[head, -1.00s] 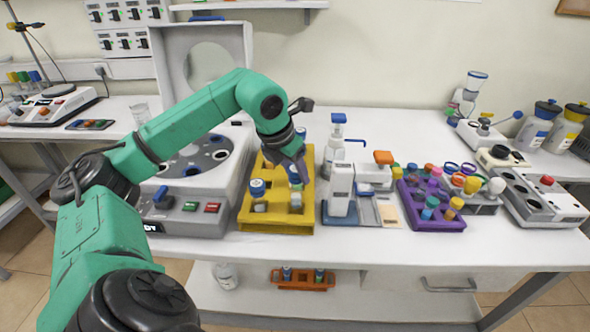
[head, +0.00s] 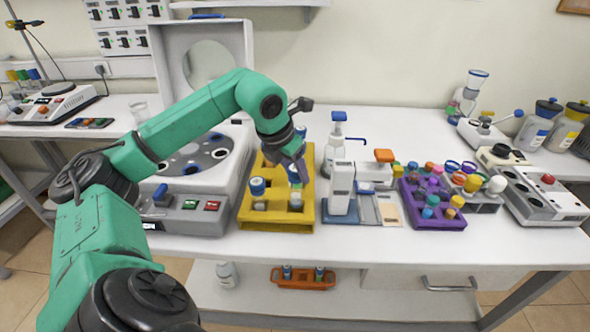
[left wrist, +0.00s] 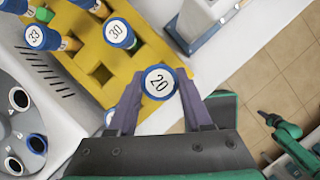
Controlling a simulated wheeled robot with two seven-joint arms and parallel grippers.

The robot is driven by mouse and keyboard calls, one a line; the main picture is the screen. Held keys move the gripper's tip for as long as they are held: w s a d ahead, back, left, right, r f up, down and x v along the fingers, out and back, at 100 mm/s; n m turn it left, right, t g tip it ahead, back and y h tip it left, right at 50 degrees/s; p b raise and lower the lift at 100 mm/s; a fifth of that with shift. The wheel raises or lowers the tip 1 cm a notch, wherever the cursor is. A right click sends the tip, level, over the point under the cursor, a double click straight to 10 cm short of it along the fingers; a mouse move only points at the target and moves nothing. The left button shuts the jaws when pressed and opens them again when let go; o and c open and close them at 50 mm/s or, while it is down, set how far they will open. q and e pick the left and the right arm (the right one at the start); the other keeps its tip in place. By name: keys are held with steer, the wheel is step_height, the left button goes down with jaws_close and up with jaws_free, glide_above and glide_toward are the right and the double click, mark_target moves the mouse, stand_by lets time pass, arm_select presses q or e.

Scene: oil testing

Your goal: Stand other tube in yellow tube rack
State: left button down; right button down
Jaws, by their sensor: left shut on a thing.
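My left gripper (head: 298,167) is shut on a blue-capped tube (head: 294,174), upright at the front right of the yellow tube rack (head: 276,227). In the left wrist view the fingers (left wrist: 160,90) grip this tube, whose cap (left wrist: 159,82) reads 20, at the rack's (left wrist: 97,50) edge. The tube's lower end is over or in a front slot; I cannot tell how deep. Another blue-capped tube (head: 257,188) stands front left in the rack. Caps 30 (left wrist: 117,32) and 33 (left wrist: 37,36) show there too. My right gripper (left wrist: 267,118) is small in the left wrist view.
A grey machine with a round carousel (head: 200,158) stands close on the rack's left. A white dispenser (head: 341,188) and a purple rack (head: 433,215) with several coloured caps are to the right. An orange rack (head: 303,280) lies on the lower shelf.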

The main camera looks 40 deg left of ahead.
arm_select(q)
steer(key=shift+f+b, duration=1.8)
steer(key=shift+f, duration=0.4)
steer(key=shift+c, duration=1.2)
jaws_free()
steer(key=p+v, duration=0.3)
steer(key=v, duration=1.1)
steer(key=shift+s+r, duration=0.2)
steer(key=shift+r, duration=0.1)
